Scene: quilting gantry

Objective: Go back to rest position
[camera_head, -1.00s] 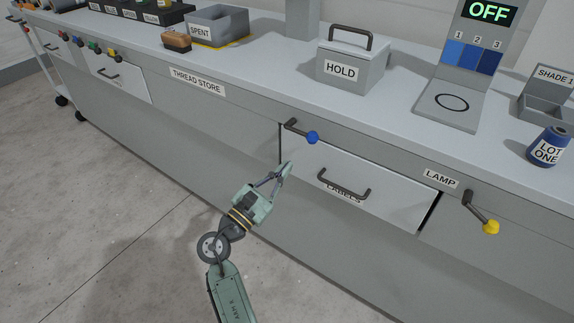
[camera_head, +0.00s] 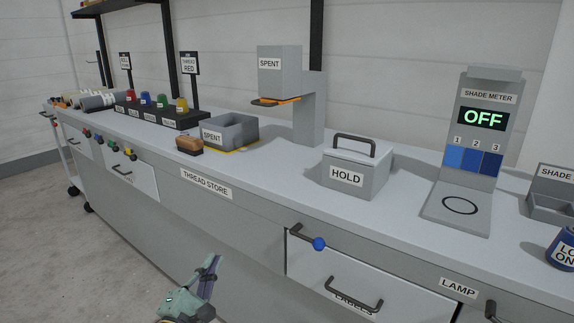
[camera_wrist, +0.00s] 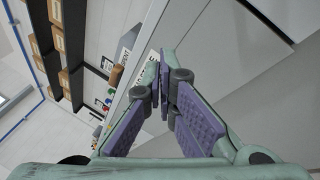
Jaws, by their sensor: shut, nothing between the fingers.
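My gripper (camera_head: 211,266) is green with purple finger pads. In the head view it is low in the picture, in front of the cabinet face below the counter. It is shut and empty. The wrist view shows its two fingers (camera_wrist: 163,88) meeting at the tips with nothing between them. The labelled drawer (camera_head: 386,284) with a dark bar handle is to the right of my gripper, and they are apart. The lever with a blue knob (camera_head: 319,244) is up and to the right of it.
On the counter stand a grey HOLD box (camera_head: 361,168), a shade meter (camera_head: 477,151) reading OFF, a SPENT bin (camera_head: 230,131), a wooden-backed brush (camera_head: 189,145) and a rack of coloured spools (camera_head: 160,117). The floor (camera_head: 40,230) at left is clear.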

